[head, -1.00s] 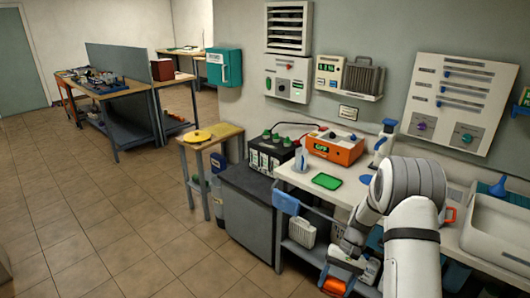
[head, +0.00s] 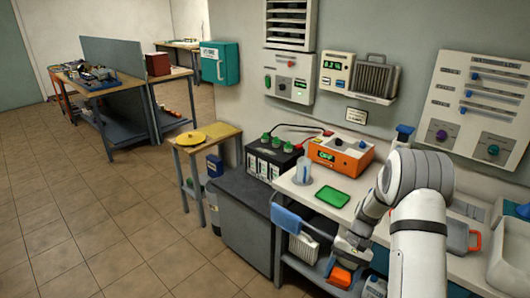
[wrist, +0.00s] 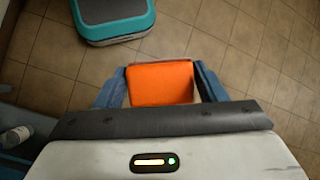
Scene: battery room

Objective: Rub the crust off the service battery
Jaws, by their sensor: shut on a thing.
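The battery (head: 272,160), a black case with green caps on top, stands on a grey cabinet. A red lead and a dark lead run near its top. Crust cannot be made out at this size. My gripper (head: 342,270) is low in front of the workbench, well to the right of the battery and below it. It is shut on an orange block (head: 341,278). In the wrist view the orange block (wrist: 160,83) sits between the blue fingers of my gripper (wrist: 161,85), above the tiled floor. The block's underside is hidden.
An orange charger (head: 341,153), a green tray (head: 331,196) and a clear cup (head: 304,172) are on the white workbench. A blue cloth (head: 292,224) hangs at its front rail. A stool (head: 208,142) with a yellow disc stands left of the cabinet. The left floor is clear.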

